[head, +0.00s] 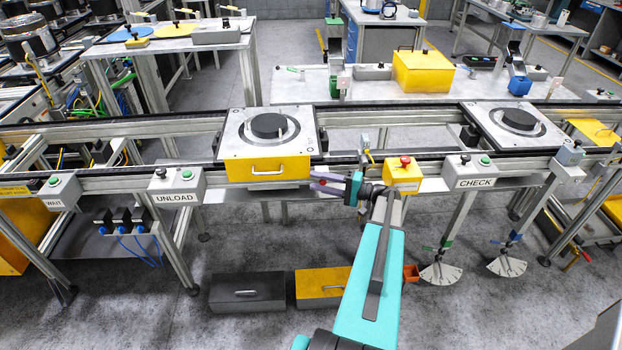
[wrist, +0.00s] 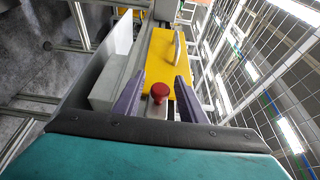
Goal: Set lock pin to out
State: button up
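A red knob (wrist: 159,91), which looks like the lock pin's head, shows in the wrist view on a small pale mount near the end of a yellow box front (wrist: 163,62). My gripper (wrist: 160,78) is open, with one purple finger on each side of the knob and visible gaps between. I cannot tell how far the pin stands in or out. In the head view my gripper (head: 318,182) reaches left, just right of and below the yellow-fronted pallet (head: 238,145) on the rail. There, the fingers largely hide the knob.
A yellow box with a red button (head: 403,177) stands close right of my gripper. The UNLOAD box (head: 176,186) and CHECK box (head: 473,172) hang along the rail. A second pallet (head: 485,118) sits at right. Below are a dark box (head: 247,292) and a yellow box (head: 322,287).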

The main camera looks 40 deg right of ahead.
jog(key=shift+p+x, duration=0.35)
jog(key=shift+x, duration=1)
grip_shut()
